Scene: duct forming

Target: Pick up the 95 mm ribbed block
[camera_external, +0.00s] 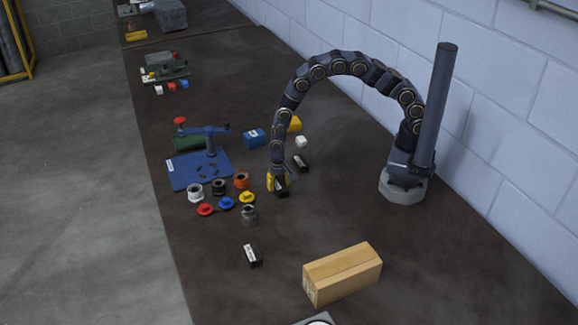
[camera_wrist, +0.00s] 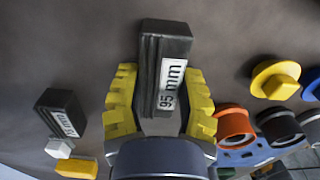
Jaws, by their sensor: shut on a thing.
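The dark ribbed block (camera_wrist: 165,45) with a white "95 mm" label stands between the yellow fingers of my gripper (camera_wrist: 161,82) in the wrist view. The fingers are shut on its sides, and its far end sticks out past them. In the external view my gripper (camera_external: 277,183) is low over the dark bench with the block (camera_external: 283,190) in it. I cannot tell whether the block touches the bench. Another dark labelled block (camera_external: 301,163) lies behind my gripper, and it shows at left in the wrist view (camera_wrist: 62,110).
A third dark labelled block (camera_external: 252,255) lies nearer the camera. Coloured rings and knobs (camera_external: 227,203) lie left of my gripper, beside a blue fixture plate (camera_external: 190,178). A cardboard box (camera_external: 342,273) stands at lower right. The bench between is clear.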

